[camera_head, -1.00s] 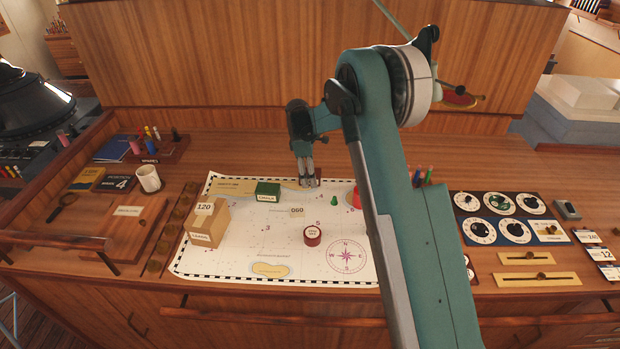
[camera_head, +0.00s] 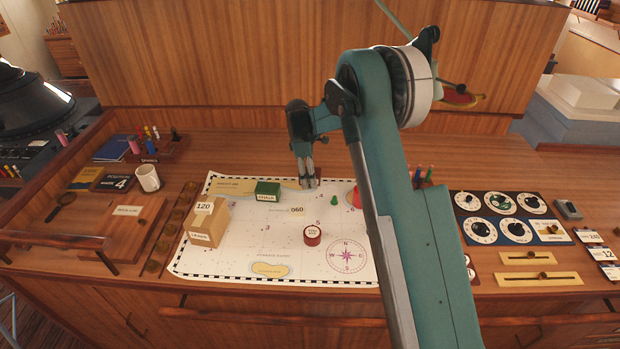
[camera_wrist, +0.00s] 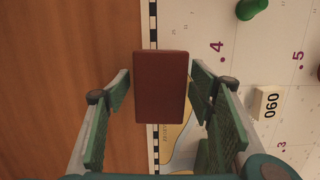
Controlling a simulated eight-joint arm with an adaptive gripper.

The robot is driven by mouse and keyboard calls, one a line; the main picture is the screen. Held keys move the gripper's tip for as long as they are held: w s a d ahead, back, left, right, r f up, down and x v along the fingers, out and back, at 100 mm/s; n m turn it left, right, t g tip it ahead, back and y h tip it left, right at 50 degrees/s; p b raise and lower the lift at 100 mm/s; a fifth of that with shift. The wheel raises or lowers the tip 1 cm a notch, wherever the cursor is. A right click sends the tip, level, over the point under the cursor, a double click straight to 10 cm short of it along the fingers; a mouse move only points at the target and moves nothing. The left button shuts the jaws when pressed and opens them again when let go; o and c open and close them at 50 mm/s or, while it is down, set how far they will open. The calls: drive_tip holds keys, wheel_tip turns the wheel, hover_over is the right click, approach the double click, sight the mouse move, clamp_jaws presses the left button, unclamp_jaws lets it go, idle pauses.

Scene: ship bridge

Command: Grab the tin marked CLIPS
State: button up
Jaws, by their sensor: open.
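A brown-red box-shaped tin (camera_wrist: 161,88) lies between the two fingers of my gripper (camera_wrist: 160,76) in the wrist view, with a gap on each side. It shows no marking from above, so I cannot read CLIPS on it. In the head view my gripper (camera_head: 306,180) is low at the chart's far edge, with its fingers apart, and it largely hides this tin. A green tin (camera_head: 267,190), whose label seems to read CHALK, stands to the left. A round red tin (camera_head: 312,236) with an unclear label stands nearer the front.
The chart (camera_head: 215,262) lies on the wooden desk. It bears a 060 block (camera_head: 297,211), a green pawn (camera_head: 334,201) and a tan box (camera_head: 208,222) with a 120 card. A mug (camera_head: 148,178) stands left; dial panels (camera_head: 500,218) are at right.

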drive_tip(key=shift+c, duration=0.7)
drive_tip(key=c, duration=1)
drive_tip(key=shift+o, duration=0.2)
drive_tip(key=shift+r+p, duration=0.25)
drive_tip(key=shift+p, duration=0.1)
drive_tip(key=shift+r, duration=0.15)
wheel_tip(320, 180, up, 10)
drive_tip(key=shift+f+b, duration=0.1)
drive_tip(key=shift+b, duration=0.2)
